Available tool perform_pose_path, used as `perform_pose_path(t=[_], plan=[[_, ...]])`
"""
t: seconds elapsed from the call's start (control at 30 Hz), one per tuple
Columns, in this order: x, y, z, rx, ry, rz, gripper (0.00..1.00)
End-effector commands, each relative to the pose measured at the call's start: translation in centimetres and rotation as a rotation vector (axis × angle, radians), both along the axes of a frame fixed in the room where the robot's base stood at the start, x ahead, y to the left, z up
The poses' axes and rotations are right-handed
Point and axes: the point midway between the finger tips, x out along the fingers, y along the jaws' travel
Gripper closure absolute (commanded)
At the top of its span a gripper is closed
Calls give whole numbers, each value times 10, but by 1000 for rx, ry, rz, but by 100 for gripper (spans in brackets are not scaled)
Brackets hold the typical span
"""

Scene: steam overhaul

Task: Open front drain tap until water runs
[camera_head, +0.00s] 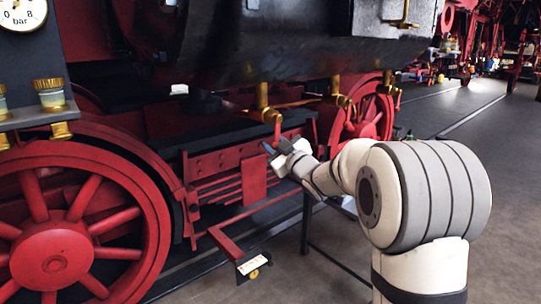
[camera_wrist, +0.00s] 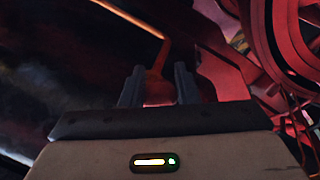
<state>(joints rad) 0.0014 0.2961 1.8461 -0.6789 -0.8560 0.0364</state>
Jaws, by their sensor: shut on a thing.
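Three brass drain taps with red levers hang under the black cylinder. The leftmost tap (camera_head: 263,98) has its red lever (camera_head: 277,130) pointing down. The middle tap (camera_head: 337,92) and the right tap (camera_head: 389,80) are apart from my gripper. My gripper (camera_head: 276,148) is at the lower end of the leftmost tap's lever. In the wrist view, an orange-red lever (camera_wrist: 158,78) stands between the two dark fingers of my gripper (camera_wrist: 158,90), which are shut on it. The fingers partly hide its lower end. I see no water running from the taps.
A big red wheel (camera_head: 60,240) fills the lower left. A red step (camera_head: 240,254) with a small plate juts out below the gripper. A dark stand leg (camera_head: 305,225) is nearby. A pressure gauge (camera_head: 20,13) shows at upper left. Open grey floor (camera_head: 470,130) lies at right.

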Motion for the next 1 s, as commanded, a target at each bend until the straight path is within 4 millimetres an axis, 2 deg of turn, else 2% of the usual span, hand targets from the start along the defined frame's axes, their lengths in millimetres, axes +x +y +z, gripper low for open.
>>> perform_pose_path(t=[0.7, 0.73, 0.93, 1.0], plan=[[3, -4, 1, -61, -47, 1, 100], [3, -4, 1, -61, -47, 1, 69], [3, -4, 1, -60, -45, 1, 53], [3, -4, 1, -60, -44, 0, 52]])
